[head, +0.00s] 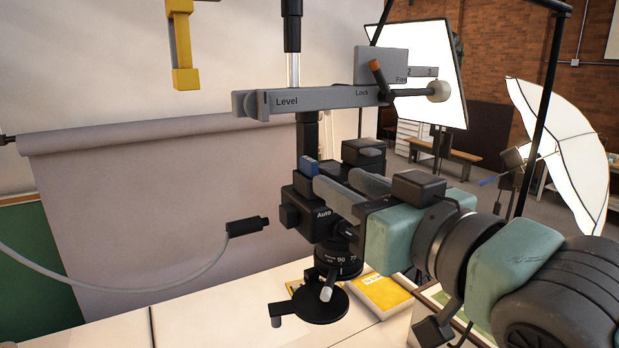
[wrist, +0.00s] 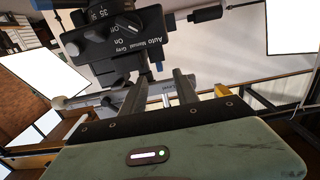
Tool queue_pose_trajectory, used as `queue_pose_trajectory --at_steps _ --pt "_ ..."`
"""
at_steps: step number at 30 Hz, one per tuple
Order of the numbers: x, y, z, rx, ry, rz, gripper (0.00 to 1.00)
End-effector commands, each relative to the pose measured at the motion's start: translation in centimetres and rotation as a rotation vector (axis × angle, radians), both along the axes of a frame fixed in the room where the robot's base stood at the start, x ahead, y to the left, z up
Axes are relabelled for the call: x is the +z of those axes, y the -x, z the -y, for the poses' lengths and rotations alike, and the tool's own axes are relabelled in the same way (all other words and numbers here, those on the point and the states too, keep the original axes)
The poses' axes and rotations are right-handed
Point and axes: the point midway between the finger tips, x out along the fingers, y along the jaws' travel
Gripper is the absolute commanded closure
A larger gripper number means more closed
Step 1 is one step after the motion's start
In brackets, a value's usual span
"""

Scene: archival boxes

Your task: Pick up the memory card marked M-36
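No marking M-36 is readable in either view. A small blue piece (head: 309,167) stands on the black camera (head: 318,212) on the copy stand; I cannot tell if it is a memory card. My gripper (head: 335,185) reaches in from the right, its grey fingers at the camera's upper side. The nearer finger's tip appears close to the blue piece; contact cannot be told. In the wrist view the two fingers of my gripper (wrist: 163,83) stand apart with a gap and nothing visibly held. The camera (wrist: 120,35) appears just beyond them.
A grey rail marked Level and Lock (head: 320,100) crosses above the camera. A cable plug (head: 247,227) hangs at the left. A yellow bracket (head: 182,45) hangs upper left.

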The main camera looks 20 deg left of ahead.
Motion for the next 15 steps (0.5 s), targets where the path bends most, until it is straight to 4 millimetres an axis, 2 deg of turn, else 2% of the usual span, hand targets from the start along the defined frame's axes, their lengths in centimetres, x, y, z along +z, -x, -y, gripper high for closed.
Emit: queue_pose_trajectory --at_steps 6,15 --pt "0.2 -1.8 -2.5 0.005 -0.007 -0.002 0.64" --pt "0.2 -3.0 -4.0 0.003 -0.007 -0.001 0.64"
